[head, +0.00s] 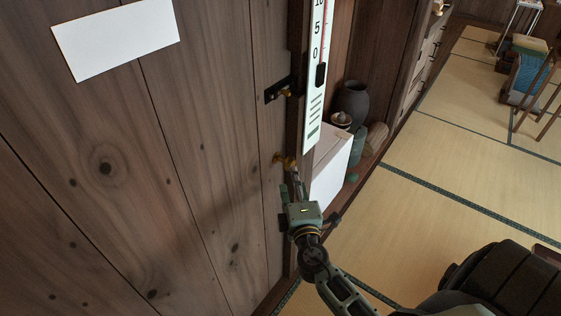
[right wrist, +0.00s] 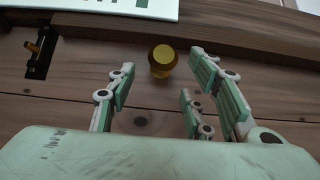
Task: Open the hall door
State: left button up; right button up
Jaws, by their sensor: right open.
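The hall door (head: 190,150) is a wall of brown knotty planks filling the left of the head view; it looks closed. A round brass knob (head: 284,159) sits near its right edge, below a black latch plate with a brass piece (head: 274,92). My right gripper (head: 293,188) is open, just below the knob. In the right wrist view, the knob (right wrist: 162,60) lies ahead, between and slightly beyond the spread fingers (right wrist: 158,82), with nothing held. The latch plate (right wrist: 40,52) is at the left there. My left gripper is not in view.
A white thermometer board (head: 315,80) hangs beside the door edge. A white box (head: 331,165), a dark vase (head: 352,103) and small pots stand to the right. A white sheet (head: 115,38) is on the door. Tatami floor (head: 440,150) is mostly clear; wooden furniture (head: 530,80) stands far right.

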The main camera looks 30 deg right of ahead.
aim_at(290, 165)
jog(key=shift+p+x, duration=0.7)
jog(key=shift+x, duration=2.75)
grip_shut()
